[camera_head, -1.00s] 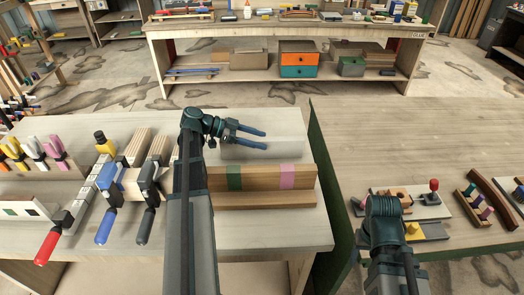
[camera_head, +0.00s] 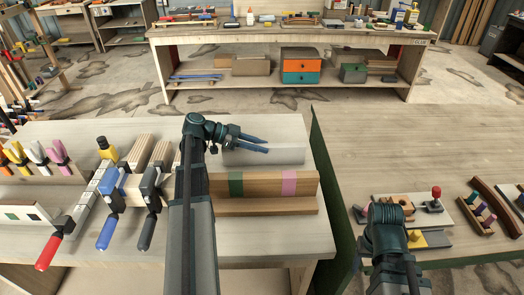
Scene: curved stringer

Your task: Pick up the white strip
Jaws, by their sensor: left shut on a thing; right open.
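A pale whitish strip or block (camera_head: 285,153) lies on the left workbench, behind the wooden bars. My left gripper (camera_head: 267,146) reaches over it from the left, fingers pointing right. Its fingers are shut on the white strip, with only a narrow gap between their tips. The part between the fingers is hard to make out. The strip appears to rest on the bench; I cannot see any lift. My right arm stands at the front right, over the tool tray area. My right gripper (camera_head: 385,212) is open, its fingers mostly hidden by the arm.
Just in front lies a wooden bar (camera_head: 262,184) with green and pink bands. Clamps with red, blue and black handles (camera_head: 108,230) stand to the left. A board with a red knob (camera_head: 436,192) and wooden pieces lie on the right bench. A dark green divider (camera_head: 330,180) separates the benches.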

